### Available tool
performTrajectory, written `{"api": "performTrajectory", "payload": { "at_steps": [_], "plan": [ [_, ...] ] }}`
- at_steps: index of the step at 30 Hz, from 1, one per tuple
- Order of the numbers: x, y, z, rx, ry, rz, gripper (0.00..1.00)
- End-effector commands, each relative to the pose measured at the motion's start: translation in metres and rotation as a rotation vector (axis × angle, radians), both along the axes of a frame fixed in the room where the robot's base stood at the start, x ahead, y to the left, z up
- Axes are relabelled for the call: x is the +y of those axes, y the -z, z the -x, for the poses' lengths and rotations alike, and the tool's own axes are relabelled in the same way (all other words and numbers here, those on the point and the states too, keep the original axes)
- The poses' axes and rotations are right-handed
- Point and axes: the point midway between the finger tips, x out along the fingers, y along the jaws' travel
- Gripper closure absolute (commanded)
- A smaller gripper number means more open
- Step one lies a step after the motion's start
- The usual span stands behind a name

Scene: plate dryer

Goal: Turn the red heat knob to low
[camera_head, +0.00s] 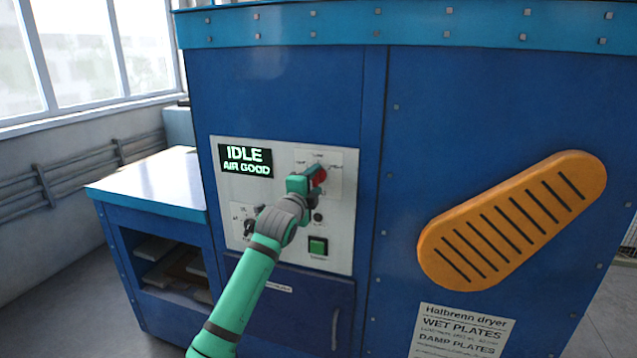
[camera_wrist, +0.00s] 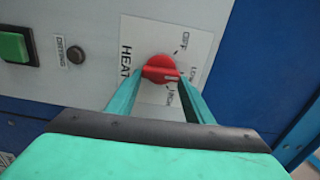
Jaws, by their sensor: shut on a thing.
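The red heat knob (camera_wrist: 160,69) sits on a white plate marked HEAT in the wrist view. It also shows in the head view (camera_head: 320,177), partly hidden by my gripper. My gripper (camera_wrist: 163,79) is shut on the knob, with one teal finger at each side of its ridge. A pale mark on the ridge's right end points right, roughly toward the label that starts with L, partly hidden by a finger. OFF is above it and HIGH below. In the head view my gripper (camera_head: 311,181) reaches the knob from the lower left.
The display (camera_head: 245,161) reads IDLE, AIR GOOD. A green square button (camera_head: 318,246) is below the knob, with a small dark round part (camera_head: 318,217) between. A dark knob (camera_head: 249,226) is at the panel's lower left.

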Motion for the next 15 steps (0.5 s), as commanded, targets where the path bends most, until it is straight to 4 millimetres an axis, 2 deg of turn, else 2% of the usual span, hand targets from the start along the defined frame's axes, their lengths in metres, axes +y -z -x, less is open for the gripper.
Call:
{"api": "performTrajectory", "payload": {
  "at_steps": [1, 15],
  "plan": [
    [0.0029, 0.0067, -0.0009, 0.009, -0.005, -0.010, 0.76],
    [0.0044, 0.0063, -0.0010, 0.000, -0.007, -0.035, 0.76]
  ]
}}
